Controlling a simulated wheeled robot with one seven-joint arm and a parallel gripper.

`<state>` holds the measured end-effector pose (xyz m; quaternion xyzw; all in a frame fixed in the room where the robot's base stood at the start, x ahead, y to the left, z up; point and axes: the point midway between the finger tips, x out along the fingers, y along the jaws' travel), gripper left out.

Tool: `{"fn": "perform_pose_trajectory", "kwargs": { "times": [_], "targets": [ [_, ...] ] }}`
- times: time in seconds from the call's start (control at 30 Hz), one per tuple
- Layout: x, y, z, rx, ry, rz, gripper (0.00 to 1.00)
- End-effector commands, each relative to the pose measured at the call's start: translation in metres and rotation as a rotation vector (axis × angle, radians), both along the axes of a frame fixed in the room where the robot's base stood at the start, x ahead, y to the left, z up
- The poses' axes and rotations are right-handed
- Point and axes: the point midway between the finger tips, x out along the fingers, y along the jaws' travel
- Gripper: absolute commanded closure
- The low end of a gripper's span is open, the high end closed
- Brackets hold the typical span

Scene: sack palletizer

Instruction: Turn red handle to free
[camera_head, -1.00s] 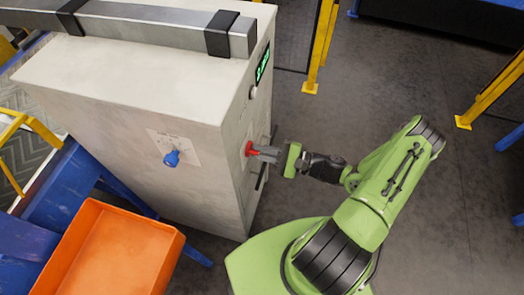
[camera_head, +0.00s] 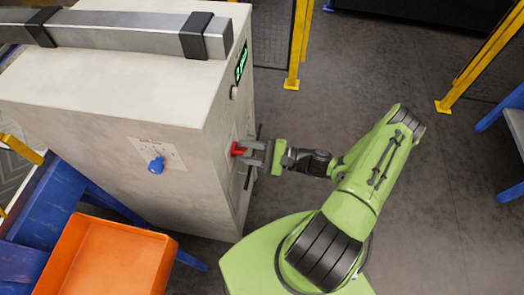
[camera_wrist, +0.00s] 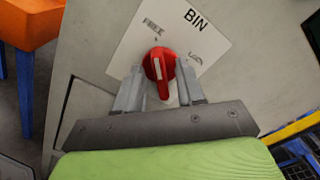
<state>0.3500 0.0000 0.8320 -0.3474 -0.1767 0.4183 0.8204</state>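The red handle (camera_wrist: 160,68) is a round knob with a raised bar and a white line, on a white plate (camera_wrist: 122,68) marked "BIN". The bar stands roughly upright in the wrist view. The word "FREE" (camera_wrist: 152,26) is at the plate's upper left; a second small mark (camera_wrist: 196,58) lies to the right. In the head view the red handle (camera_head: 238,149) sticks out of the cabinet's right face. My gripper (camera_wrist: 158,76) is open, one finger on each side of the handle. A gap shows on the left; whether the right finger touches is unclear.
The pale cabinet (camera_head: 90,95) also carries a blue knob (camera_head: 156,165) on its front, and a green display (camera_head: 241,62) and a white button (camera_head: 234,92) above the red handle. An orange bin (camera_head: 110,258) stands at lower left.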

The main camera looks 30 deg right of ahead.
Motion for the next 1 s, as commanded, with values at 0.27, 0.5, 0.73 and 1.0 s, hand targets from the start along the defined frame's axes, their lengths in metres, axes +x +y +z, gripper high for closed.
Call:
{"fn": "perform_pose_trajectory", "kwargs": {
  "times": [0.27, 0.5, 0.73, 1.0],
  "targets": [
    [-0.019, -0.028, 0.000, -0.003, 0.000, -0.007, 0.62],
    [-0.060, -0.084, 0.000, -0.005, 0.000, -0.007, 0.62],
    [-0.088, -0.122, 0.000, -0.002, -0.001, -0.004, 0.62],
    [-0.093, -0.128, 0.000, -0.001, 0.000, 0.001, 0.62]
  ]
}}
